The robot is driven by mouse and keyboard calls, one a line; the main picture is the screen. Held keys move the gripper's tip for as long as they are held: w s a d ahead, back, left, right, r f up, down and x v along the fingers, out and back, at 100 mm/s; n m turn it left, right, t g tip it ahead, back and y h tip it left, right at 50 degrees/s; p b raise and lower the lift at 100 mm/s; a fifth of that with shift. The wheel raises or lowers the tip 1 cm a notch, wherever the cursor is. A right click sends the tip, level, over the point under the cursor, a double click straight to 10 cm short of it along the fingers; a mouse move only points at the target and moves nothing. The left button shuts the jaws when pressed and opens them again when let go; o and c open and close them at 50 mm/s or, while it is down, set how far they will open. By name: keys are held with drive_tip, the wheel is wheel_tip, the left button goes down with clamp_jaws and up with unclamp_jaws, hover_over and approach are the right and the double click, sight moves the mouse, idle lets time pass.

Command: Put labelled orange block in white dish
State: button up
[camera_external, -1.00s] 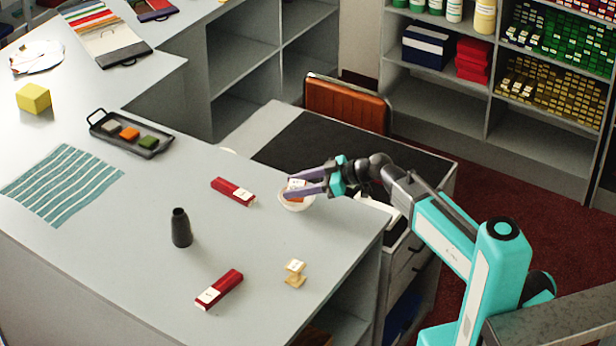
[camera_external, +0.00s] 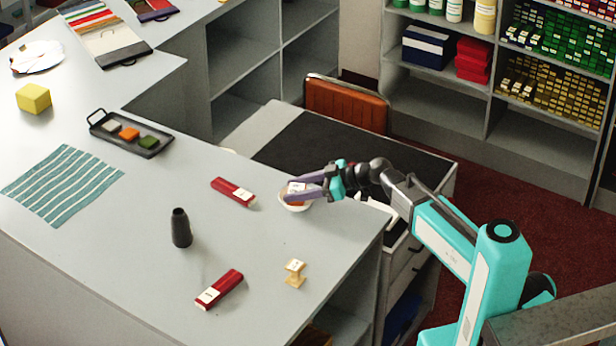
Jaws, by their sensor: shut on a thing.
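The white dish (camera_external: 296,207) stands near the right edge of the counter. The orange block with a white label (camera_external: 297,187) is at the dish, within its rim as seen from here. My gripper (camera_external: 291,189) reaches in from the right, its purple fingers shut on the block. The fingers hide part of the block and of the dish's rim. I cannot tell whether the block touches the dish's bottom.
Two red labelled blocks (camera_external: 234,192) (camera_external: 220,289), a black bottle (camera_external: 181,228) and a small yellowish stand (camera_external: 294,272) are nearby on the counter. A black tray (camera_external: 165,146) holds small coloured squares. A striped teal cloth (camera_external: 62,185) lies left. Counter between them is clear.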

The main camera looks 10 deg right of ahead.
drive_tip(key=shift+s+d+f+b, duration=0.1)
drive_tip(key=shift+s+f+b, duration=0.1)
drive_tip(key=shift+f+b, duration=0.4)
drive_tip(key=o, duration=1.1)
drive_tip(key=shift+f, duration=0.1)
drive_tip(key=shift+r+p, duration=0.35)
drive_tip(key=shift+p, duration=0.25)
drive_tip(key=shift+r+p, duration=0.45)
drive_tip(key=shift+p, duration=0.3)
drive_tip(key=b+v, duration=0.3)
drive_tip(key=v, duration=0.8)
drive_tip(key=shift+d+r, duration=0.3)
drive_tip(key=shift+d, duration=0.05)
